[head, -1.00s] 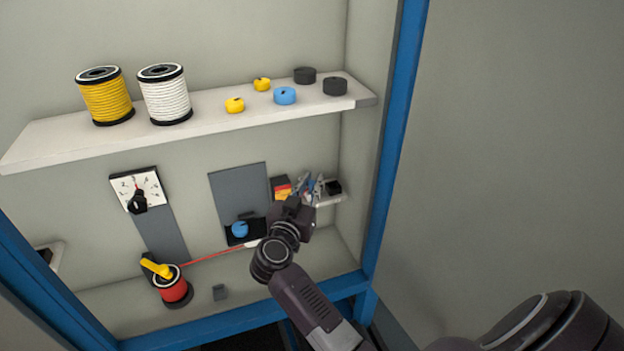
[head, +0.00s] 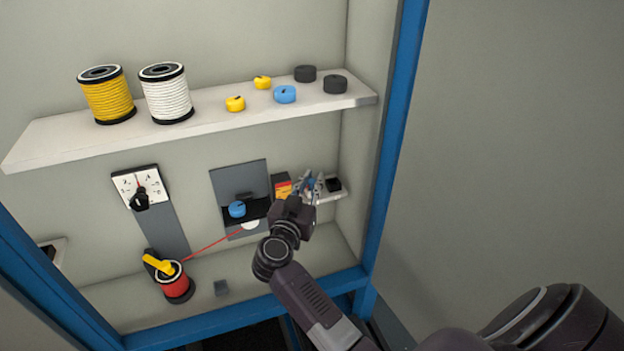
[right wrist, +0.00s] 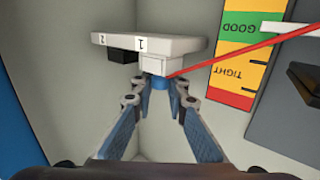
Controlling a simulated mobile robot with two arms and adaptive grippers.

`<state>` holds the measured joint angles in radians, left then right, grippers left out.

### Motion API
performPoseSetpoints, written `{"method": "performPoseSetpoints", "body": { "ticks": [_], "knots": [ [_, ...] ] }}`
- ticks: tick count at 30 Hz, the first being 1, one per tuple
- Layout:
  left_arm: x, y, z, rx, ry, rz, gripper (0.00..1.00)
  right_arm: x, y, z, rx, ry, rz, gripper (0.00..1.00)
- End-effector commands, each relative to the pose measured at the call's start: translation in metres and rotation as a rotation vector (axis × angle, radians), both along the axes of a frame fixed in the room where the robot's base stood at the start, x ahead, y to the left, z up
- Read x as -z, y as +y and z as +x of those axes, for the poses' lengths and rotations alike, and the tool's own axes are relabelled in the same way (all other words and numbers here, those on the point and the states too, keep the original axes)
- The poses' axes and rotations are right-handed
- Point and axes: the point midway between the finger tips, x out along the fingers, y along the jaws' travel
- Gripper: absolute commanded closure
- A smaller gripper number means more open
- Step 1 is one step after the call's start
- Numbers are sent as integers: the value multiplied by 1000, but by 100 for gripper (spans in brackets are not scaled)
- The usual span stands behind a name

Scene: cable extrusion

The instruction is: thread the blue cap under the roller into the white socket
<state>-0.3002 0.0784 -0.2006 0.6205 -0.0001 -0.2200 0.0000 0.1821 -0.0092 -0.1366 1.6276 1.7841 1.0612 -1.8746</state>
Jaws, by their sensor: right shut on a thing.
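My right gripper (right wrist: 160,88) is shut on the blue cap (right wrist: 159,82) at the end of the red cable. In the right wrist view, the cap is right at the white socket (right wrist: 165,64) marked 1; I cannot tell how far it is in. The white roller (head: 251,226) shows in the head view below a dark carriage. The red cable (head: 207,246) runs tight up to the roller from the red spool (head: 176,283). In the head view my right gripper (head: 300,198) hides the cap and white socket. My left gripper is not in view.
A black socket (right wrist: 122,57) marked 2 is beside the white one. A gauge strip (right wrist: 247,50) with GOOD and TIGHT bands is close by. A blue knob (head: 237,209) sits on the carriage. A shelf (head: 60,145) above bears spools and several loose rings.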

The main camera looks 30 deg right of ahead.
Motion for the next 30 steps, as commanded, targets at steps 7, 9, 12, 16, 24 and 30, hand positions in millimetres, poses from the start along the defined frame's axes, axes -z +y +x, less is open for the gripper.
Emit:
{"method": "performPoseSetpoints", "body": {
  "ticks": [7, 9, 12, 16, 24, 30],
  "knots": [
    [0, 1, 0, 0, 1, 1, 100, 0, 0, 0, 0, 0, 0, 74],
    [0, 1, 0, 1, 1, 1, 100, 0, 0, 0, 0, 0, 0, 66],
    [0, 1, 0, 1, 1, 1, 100, 0, 0, 0, 0, 0, 0, 66],
    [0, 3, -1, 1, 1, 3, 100, 0, 0, 0, 0, 0, 0, 66],
    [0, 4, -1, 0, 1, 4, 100, 1, 20, -16, -1, 2, 4, 66],
    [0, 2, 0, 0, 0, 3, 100, -1, 46, -37, -1, 2, 2, 66]
  ]
}}
